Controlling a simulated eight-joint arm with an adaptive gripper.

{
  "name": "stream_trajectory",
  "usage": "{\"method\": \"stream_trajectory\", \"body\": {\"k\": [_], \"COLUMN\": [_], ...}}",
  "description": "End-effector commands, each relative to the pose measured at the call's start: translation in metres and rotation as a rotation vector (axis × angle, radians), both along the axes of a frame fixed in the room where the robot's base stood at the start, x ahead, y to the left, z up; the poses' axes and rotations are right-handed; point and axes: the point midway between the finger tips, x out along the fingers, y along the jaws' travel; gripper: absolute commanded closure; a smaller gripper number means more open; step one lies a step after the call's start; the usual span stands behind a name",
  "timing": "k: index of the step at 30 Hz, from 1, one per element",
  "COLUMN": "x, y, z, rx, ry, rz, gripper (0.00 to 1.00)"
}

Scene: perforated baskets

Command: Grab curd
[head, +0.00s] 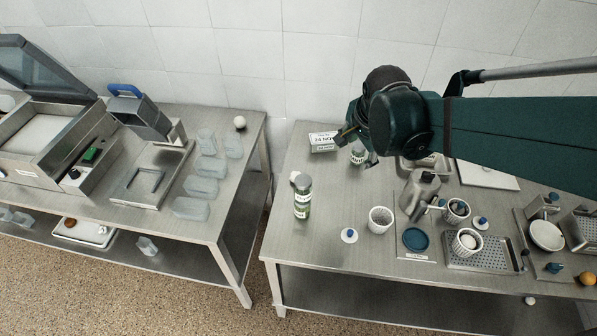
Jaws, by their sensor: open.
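I cannot clearly make out curd in the head view. A white perforated basket (380,221) stands upright on the right steel table. Another white basket (466,244) stands on a perforated tray and has something pale inside, too small to identify. A third basket (457,213) sits just behind it with dark contents. My gripper (355,148) is open above the back left of this table, beside a small printed sign (323,141) and over a lidded jar (358,154). The gripper partly hides the jar. Whether it touches the jar or the sign I cannot tell.
A green-labelled jar (302,197) stands near the left edge of the right table (315,248). A metal jug (420,190), a blue disc (416,239) and a white bowl (546,236) crowd its middle and right. A gap separates it from the left table (208,225) with clear containers.

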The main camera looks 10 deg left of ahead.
Motion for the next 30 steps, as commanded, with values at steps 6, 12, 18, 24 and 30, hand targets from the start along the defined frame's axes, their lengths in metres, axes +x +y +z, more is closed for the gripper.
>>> {"method": "stream_trajectory", "body": {"k": [6, 12, 18, 24, 30], "x": [0.020, 0.036, 0.048, 0.059, 0.066], "y": [0.031, 0.059, 0.087, 0.116, 0.145], "z": [-0.020, -0.041, -0.065, -0.092, -0.121], "rx": [0.037, 0.066, 0.090, 0.110, 0.127], "ry": [0.036, 0.068, 0.098, 0.124, 0.147], "rz": [-0.108, -0.213, -0.320, -0.429, -0.534], "gripper": [0.52, 0.52, 0.52, 0.52, 0.52]}}
